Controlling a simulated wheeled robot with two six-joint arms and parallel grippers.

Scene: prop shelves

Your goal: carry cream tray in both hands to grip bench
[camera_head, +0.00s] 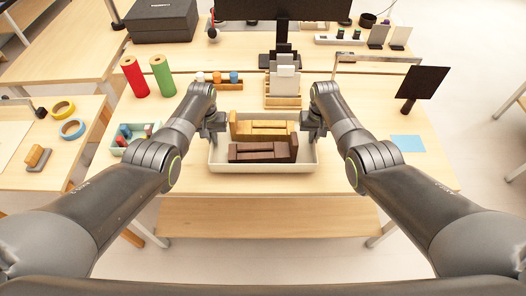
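The cream tray (264,169) is at the near middle of the wooden table, level. It holds a light wooden piece (258,128) at the back and a dark brown wooden piece (262,151) in front. My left gripper (213,128) is at the tray's left wall and my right gripper (315,130) at its right wall. Both point down at the rim. The fingertips are too small and partly hidden, so I cannot tell whether they are closed on it. I cannot tell which surface is the grip bench.
On the table (215,182) are red (134,76) and green (163,75) cylinders, a small pale box (133,139) of items, a black panel (423,83) and a blue sheet (408,143). Tape rolls lie on the left side table (50,155). A monitor (284,9) stands behind.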

